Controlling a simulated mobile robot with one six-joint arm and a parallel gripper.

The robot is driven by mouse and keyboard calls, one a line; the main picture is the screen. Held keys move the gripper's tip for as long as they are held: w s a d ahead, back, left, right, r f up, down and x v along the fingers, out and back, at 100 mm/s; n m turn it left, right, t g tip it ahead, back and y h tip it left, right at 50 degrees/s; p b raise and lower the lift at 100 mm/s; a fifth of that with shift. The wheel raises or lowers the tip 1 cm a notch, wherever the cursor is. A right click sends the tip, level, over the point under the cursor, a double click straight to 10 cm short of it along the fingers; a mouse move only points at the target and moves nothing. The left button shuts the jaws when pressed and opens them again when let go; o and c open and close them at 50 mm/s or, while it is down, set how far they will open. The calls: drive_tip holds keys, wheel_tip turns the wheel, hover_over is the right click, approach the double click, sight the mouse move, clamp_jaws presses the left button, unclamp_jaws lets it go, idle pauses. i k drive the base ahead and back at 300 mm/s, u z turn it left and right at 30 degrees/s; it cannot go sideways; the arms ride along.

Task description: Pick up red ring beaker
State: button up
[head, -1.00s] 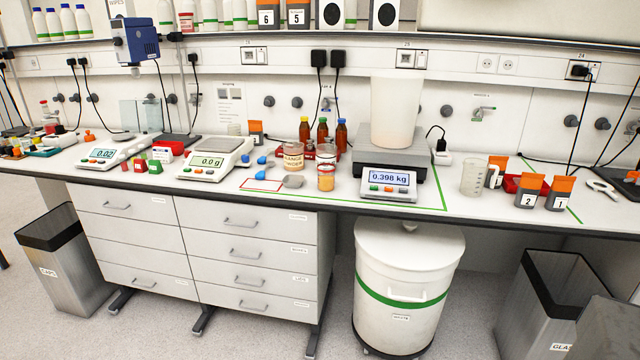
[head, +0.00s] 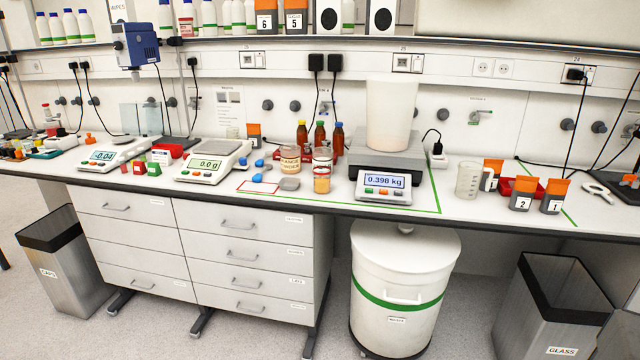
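A small clear beaker (head: 323,156) with a reddish band near its top stands mid-bench, in front of several brown bottles. The band is too small to make out surely as a red ring. A wider container (head: 290,160) with a dark-lettered label stands close to its left. A small jar (head: 321,181) with yellow-orange contents stands in front of it, nearer the bench edge. My gripper is not in view.
A scale (head: 386,184) reading 0.398 kg carries a tall white container (head: 391,115) to the right. Another scale (head: 208,165) reads 0.0 g to the left. A grey scoop (head: 289,184) and blue items lie nearby.

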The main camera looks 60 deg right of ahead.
sight(321, 173)
drive_tip(key=z, duration=0.05)
drive_tip(key=i, duration=0.95)
drive_tip(key=u, duration=0.05)
